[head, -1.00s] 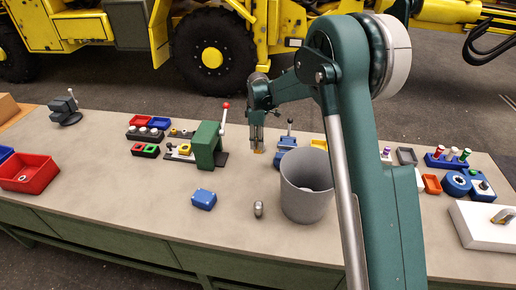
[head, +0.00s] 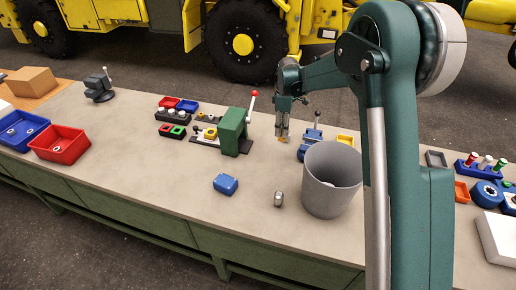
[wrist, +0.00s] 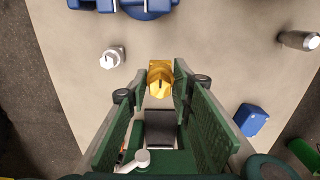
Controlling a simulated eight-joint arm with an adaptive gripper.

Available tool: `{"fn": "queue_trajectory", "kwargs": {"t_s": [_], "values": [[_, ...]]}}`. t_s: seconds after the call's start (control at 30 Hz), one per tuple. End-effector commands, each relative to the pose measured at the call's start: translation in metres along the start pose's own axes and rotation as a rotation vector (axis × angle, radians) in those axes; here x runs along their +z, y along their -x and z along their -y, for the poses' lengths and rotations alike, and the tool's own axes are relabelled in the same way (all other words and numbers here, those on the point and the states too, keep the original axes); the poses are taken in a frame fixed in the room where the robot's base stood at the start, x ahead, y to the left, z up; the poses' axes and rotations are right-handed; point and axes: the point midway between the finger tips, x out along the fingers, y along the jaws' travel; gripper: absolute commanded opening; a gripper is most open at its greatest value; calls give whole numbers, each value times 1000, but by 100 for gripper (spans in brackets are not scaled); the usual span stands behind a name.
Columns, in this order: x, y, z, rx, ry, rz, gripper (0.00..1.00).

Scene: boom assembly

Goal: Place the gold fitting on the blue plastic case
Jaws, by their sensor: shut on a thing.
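My gripper (head: 282,132) is shut on the gold fitting (wrist: 160,79), which sits between the fingertips in the wrist view. In the head view the gold fitting (head: 281,138) is a small yellow spot at the fingertips, between the green press and the blue vise. I cannot tell its exact height over the table. The blue plastic case (head: 225,183) is a small closed box on the open table, left of and nearer than my gripper. It also shows at the lower right of the wrist view (wrist: 251,119), apart from the fingers.
A green press (head: 233,132) with a red-knobbed lever stands just left of my gripper. A blue vise (head: 311,142) and a tall grey bin (head: 331,180) stand to the right. A small metal part (head: 278,199) stands near the case. Table around the case is clear.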

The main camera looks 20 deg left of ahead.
Motion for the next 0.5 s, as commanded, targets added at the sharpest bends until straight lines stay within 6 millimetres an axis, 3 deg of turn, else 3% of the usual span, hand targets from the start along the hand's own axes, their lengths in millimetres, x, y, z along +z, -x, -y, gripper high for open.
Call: {"fn": "queue_trajectory", "kwargs": {"t_s": [0.27,0.5], "values": [[-31,9,32,0,4,0,5],[-79,22,88,-1,5,0,5]]}}
